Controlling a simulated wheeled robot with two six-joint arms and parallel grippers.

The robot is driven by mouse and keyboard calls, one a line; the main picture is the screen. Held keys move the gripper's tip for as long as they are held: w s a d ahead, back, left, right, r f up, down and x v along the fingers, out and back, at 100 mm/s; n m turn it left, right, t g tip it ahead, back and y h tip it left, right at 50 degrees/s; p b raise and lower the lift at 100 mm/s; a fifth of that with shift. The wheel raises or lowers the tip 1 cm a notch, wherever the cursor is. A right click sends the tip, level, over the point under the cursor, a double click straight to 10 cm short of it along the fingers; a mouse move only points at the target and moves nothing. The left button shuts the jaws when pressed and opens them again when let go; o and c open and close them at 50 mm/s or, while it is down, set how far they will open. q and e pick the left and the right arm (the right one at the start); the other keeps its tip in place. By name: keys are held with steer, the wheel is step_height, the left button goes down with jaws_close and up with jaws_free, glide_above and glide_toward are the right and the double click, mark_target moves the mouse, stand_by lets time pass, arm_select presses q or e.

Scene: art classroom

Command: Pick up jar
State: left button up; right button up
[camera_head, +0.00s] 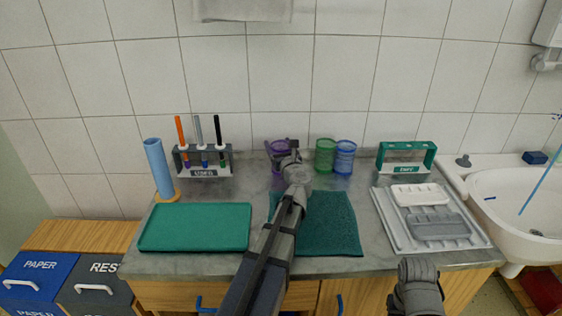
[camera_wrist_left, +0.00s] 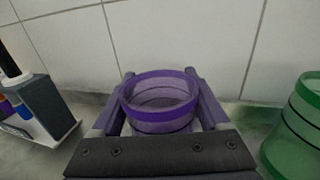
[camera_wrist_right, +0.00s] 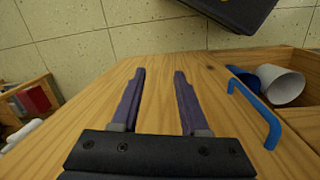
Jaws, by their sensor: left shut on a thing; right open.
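A purple see-through jar (camera_wrist_left: 160,100) stands upright between the fingers of my left gripper (camera_wrist_left: 160,92) in the left wrist view. The fingers are shut on its two sides. In the head view the purple jar (camera_head: 279,147) is at the back of the counter, partly hidden by my left gripper (camera_head: 284,152). A green jar (camera_head: 326,154) and a blue jar (camera_head: 345,156) stand close to its right. My right gripper (camera_wrist_right: 156,88) is open and empty in front of a wooden surface.
A marker rack (camera_head: 203,163) and a blue tube (camera_head: 158,168) stand left on the counter. A green tray (camera_head: 195,228) and a dark green cloth (camera_head: 335,225) lie in front. A green rack (camera_head: 406,158) and drying tray (camera_head: 398,233) are right, beside the sink (camera_head: 522,205).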

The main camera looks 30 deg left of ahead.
arm_select(q)
steer(key=c, duration=0.5)
steer(key=shift+r, duration=0.1)
step_height(320, 180, up, 10)
steer(key=p, duration=1)
